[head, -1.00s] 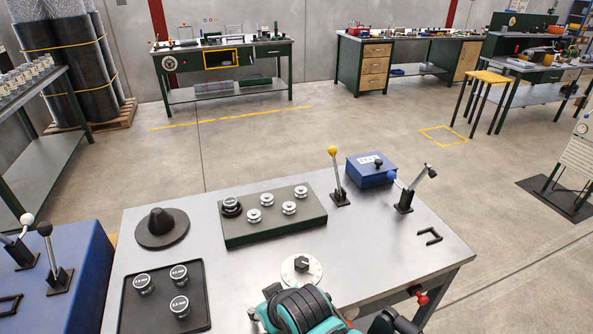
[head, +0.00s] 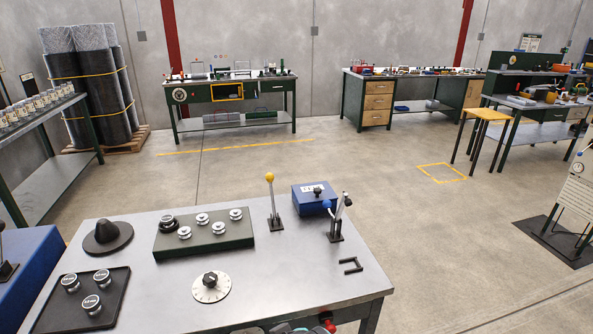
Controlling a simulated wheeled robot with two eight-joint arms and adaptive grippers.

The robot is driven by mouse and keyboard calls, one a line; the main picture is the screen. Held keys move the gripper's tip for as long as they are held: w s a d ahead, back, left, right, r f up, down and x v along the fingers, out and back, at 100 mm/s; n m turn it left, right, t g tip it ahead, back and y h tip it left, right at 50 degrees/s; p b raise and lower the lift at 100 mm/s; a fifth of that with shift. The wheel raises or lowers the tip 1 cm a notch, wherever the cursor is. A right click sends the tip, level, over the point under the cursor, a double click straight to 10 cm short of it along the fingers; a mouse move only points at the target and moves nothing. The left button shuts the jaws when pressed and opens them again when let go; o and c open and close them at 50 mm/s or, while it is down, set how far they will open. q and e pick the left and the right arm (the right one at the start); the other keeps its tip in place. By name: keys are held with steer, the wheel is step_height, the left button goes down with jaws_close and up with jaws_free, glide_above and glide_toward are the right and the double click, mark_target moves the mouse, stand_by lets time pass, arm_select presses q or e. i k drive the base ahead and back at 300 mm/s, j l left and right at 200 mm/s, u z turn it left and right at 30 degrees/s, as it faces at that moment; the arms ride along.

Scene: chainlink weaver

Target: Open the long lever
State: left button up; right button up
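On the grey metal table (head: 235,309), a tall lever with a yellow ball knob (head: 270,200) stands nearly upright on a black base. To its right, another black base carries a lever with a dark grip (head: 344,211) and a shorter one with a blue knob (head: 327,206); both look near upright. Which lever the task calls long is not marked. Neither gripper shows. A small teal and black piece, perhaps part of my arm, shows at the bottom edge. Nothing of mine touches the levers.

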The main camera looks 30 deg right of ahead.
mark_target(269, 177)
steer(key=k+l+u, duration=0.1)
steer(key=l, duration=0.35)
steer(key=k+l, duration=0.15)
steer(key=l, duration=0.25)
steer(key=k+l+u, duration=0.15)
steer(key=l, duration=0.3)
steer(key=k+l+u, duration=0.1)
steer(key=l, duration=0.35)
steer(key=k+l, duration=0.15)
steer(key=l, duration=0.25)
steer(key=k+l+u, duration=0.15)
steer(key=l, duration=0.25)
